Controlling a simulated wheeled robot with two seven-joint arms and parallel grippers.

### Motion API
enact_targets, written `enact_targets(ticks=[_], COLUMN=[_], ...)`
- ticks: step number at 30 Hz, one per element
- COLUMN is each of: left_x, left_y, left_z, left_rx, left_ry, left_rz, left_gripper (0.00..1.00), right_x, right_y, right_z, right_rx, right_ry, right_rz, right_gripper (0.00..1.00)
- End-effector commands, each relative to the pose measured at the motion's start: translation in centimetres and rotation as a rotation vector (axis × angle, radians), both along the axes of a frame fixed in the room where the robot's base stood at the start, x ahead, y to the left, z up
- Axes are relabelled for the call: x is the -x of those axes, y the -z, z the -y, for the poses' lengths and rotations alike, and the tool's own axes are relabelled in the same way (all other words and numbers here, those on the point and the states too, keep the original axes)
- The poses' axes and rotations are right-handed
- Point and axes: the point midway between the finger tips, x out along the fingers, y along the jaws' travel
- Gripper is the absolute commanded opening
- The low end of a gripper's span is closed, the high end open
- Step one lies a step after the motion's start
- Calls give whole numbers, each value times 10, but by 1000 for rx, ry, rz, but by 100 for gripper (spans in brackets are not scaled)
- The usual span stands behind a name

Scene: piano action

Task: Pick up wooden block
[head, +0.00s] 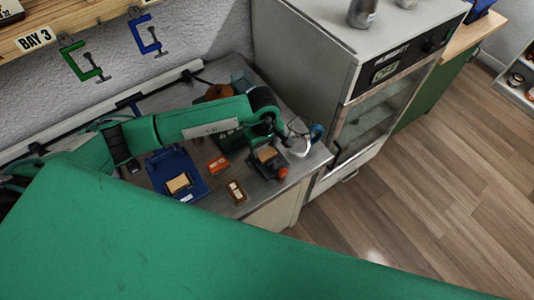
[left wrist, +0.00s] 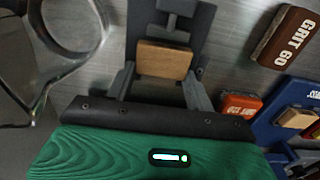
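A brown wooden block (head: 267,154) sits on a dark grey fixture (left wrist: 188,18) near the front right corner of the bench. In the left wrist view the wooden block (left wrist: 164,59) lies just beyond and between the two grey fingers. My left gripper (left wrist: 160,76) is open, one finger on each side of the block's near edge; I cannot tell whether they touch it. In the head view my green left arm reaches over the bench and hides most of the gripper. My right gripper is not in view.
A blue tray (head: 196,183) holding a tan block (head: 178,183) stands left. An orange grit block (head: 217,164) and a brown grit block (head: 236,191) lie between. A clear, rounded object (left wrist: 70,25) is close to the gripper. A grey oven-like cabinet (head: 310,70) stands right.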

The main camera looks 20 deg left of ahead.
Motion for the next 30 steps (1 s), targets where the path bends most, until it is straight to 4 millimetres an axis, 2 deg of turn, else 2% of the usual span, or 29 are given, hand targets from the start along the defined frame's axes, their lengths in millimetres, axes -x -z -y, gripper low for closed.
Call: enact_targets(ticks=[10,16,20,27,30], left_x=[-1,-1,-2,-2,-1], left_y=[-3,-23,-50,-124,-148], left_z=[0,0,0,0,0], left_rx=[0,1,1,1,0], left_ry=[0,1,2,2,2], left_rz=[1,4,8,9,6], left_gripper=[32,32,32,32,32], right_x=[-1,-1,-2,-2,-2], right_y=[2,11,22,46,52], right_z=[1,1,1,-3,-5], right_rx=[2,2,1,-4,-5], right_ry=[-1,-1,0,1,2], right_rz=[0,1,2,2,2], right_gripper=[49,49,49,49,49])
